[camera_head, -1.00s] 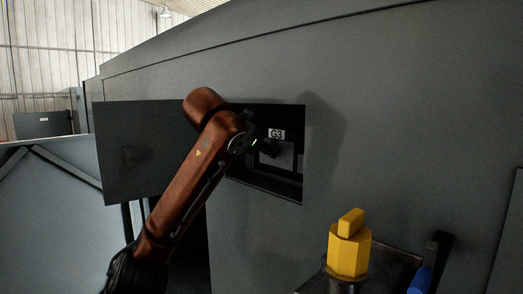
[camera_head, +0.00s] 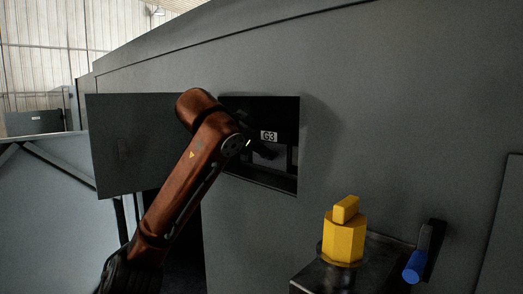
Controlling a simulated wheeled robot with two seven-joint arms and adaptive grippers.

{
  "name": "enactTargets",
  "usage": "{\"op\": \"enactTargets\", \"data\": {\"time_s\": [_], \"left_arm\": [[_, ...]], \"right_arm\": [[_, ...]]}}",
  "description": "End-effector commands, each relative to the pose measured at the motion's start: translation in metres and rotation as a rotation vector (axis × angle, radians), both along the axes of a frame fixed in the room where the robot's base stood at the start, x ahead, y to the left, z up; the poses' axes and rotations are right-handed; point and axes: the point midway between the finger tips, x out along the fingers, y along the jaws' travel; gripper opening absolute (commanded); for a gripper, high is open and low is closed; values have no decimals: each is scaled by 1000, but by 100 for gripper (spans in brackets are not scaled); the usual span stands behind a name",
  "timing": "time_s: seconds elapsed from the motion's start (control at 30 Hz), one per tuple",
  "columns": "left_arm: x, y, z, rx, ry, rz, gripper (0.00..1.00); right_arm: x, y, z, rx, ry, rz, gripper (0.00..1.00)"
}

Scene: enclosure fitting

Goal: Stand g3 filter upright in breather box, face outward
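The breather box (camera_head: 292,188) is a dark rectangular opening in the grey enclosure wall. My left gripper (camera_head: 264,153) is a dark shape inside, just below the label. Its fingers are lost in shadow, so whether it holds anything is unclear. My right gripper is out of view.
A flat grey panel (camera_head: 120,145) stands out at the left of the opening, behind my arm. A yellow faceted piece (camera_head: 344,240) with a block on top stands on a dark stand (camera_head: 318,274) at lower right. A blue cylinder (camera_head: 414,268) is beside it.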

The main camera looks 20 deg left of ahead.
Motion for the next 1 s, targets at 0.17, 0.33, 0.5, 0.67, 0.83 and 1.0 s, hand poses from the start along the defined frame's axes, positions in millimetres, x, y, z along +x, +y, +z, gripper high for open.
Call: {"op": "enactTargets", "data": {"time_s": [0.17, 0.33, 0.5, 0.67, 0.83, 1.0], "left_arm": [[0, 0, 0, 0, 1, 0, 34], [-2, 0, 0, 0, 1, 0, 34], [-20, 1, 10, 0, -3, -2, 34], [-50, 3, 25, 0, -4, -1, 34], [-81, 5, 39, 1, -3, -1, 34], [-101, 6, 48, 0, -1, 0, 34]], "right_arm": [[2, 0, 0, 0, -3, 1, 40], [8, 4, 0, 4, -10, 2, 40], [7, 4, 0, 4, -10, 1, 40], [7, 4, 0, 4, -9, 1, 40], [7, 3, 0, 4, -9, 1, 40], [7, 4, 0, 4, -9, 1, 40]]}}
